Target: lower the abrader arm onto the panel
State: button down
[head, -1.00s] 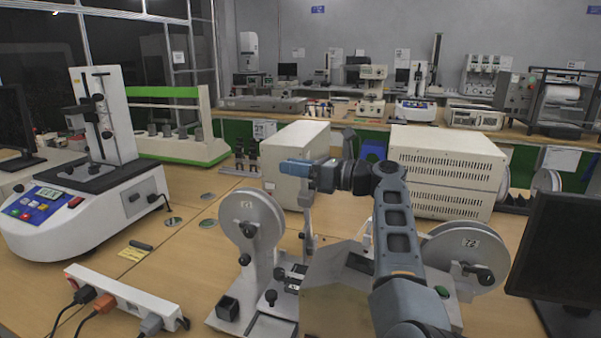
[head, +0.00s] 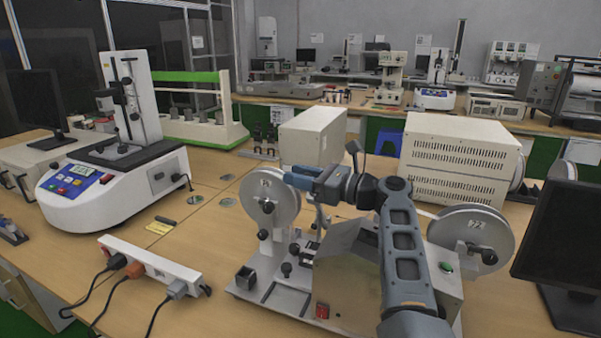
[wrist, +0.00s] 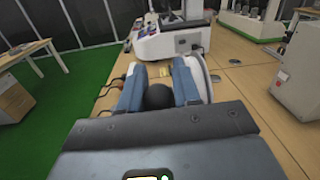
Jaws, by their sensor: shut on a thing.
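The abrader is a bench machine with a pale base plate (head: 262,300), a left reel (head: 278,203) and a larger right reel (head: 478,232). My gripper (head: 300,178) is just above and in front of the left reel's upper right edge. In the wrist view its blue fingers (wrist: 160,92) are closed around a round black knob (wrist: 157,97), which I take to be on the abrader arm. A thin upright (head: 319,218) shows below the gripper. My forearm hides much of the machine's middle. I cannot make out the panel or whether anything touches it.
A white power strip (head: 150,264) with cables lies to the left front. A white tester (head: 115,185) stands at the left. Cream boxes (head: 313,137) (head: 462,150) stand behind the abrader. A dark monitor (head: 570,235) is close at the right.

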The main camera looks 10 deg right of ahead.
jog(key=c, duration=0.9)
grip_release()
